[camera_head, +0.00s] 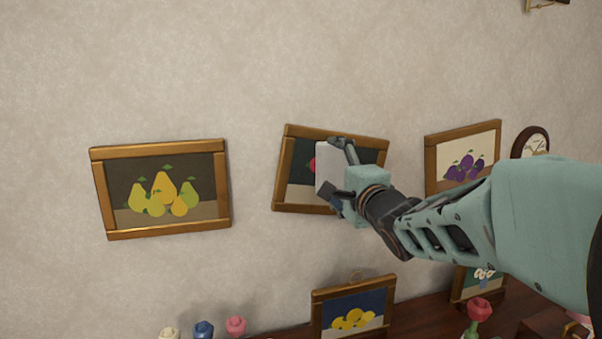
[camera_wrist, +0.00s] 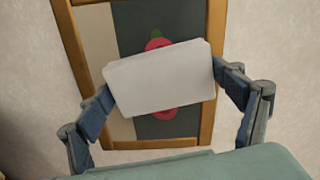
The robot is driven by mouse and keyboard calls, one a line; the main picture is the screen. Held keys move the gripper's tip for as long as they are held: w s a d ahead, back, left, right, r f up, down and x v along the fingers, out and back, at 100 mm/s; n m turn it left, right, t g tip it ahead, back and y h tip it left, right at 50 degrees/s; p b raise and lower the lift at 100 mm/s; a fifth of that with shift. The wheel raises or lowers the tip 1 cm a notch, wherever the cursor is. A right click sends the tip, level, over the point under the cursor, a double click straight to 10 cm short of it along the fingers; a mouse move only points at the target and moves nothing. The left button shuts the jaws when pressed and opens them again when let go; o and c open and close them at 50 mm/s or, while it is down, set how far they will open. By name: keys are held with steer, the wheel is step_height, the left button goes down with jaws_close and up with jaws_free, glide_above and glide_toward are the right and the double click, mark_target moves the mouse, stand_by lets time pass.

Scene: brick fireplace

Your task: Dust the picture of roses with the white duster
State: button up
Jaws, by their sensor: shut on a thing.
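My gripper (camera_head: 333,166) is shut on a plain white block (camera_head: 323,166), which seems to be the white duster. In the wrist view the white block (camera_wrist: 160,78) spans between both fingers. It is in front of a wood-framed picture (camera_head: 286,172), hiding its middle. Whether it touches the picture I cannot tell. That picture (camera_wrist: 180,35) has a dark and beige ground with red round shapes and a green leaf; I cannot tell if they are roses. The frame hangs slightly tilted. A smaller picture with white flowers (camera_head: 484,273) stands low at right, partly behind my arm.
Below, a wooden shelf (camera_head: 420,312) bears a lemon picture (camera_head: 352,318), a red flower-like item (camera_head: 478,310) and several coloured knobs (camera_head: 236,326).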

steer(key=shift+a+r, duration=0.1)
steer(key=shift+a, duration=0.1)
steer(key=shift+s+d+p, duration=0.15)
steer(key=shift+s+d, duration=0.05)
steer(key=shift+s, duration=0.75)
steer(key=shift+s+d+p, duration=0.15)
steer(key=shift+s+d, duration=0.1)
steer(key=shift+s, duration=0.75)
steer(key=shift+s+d+p, duration=0.15)
steer(key=shift+s+d, duration=0.05)
steer(key=shift+s, duration=0.75)
steer(key=shift+s+d+p, duration=0.15)
steer(key=shift+s+p, duration=0.05)
steer(key=shift+s, duration=0.55)
steer(key=shift+s+d+p, duration=0.15)
steer(key=shift+s, duration=0.55)
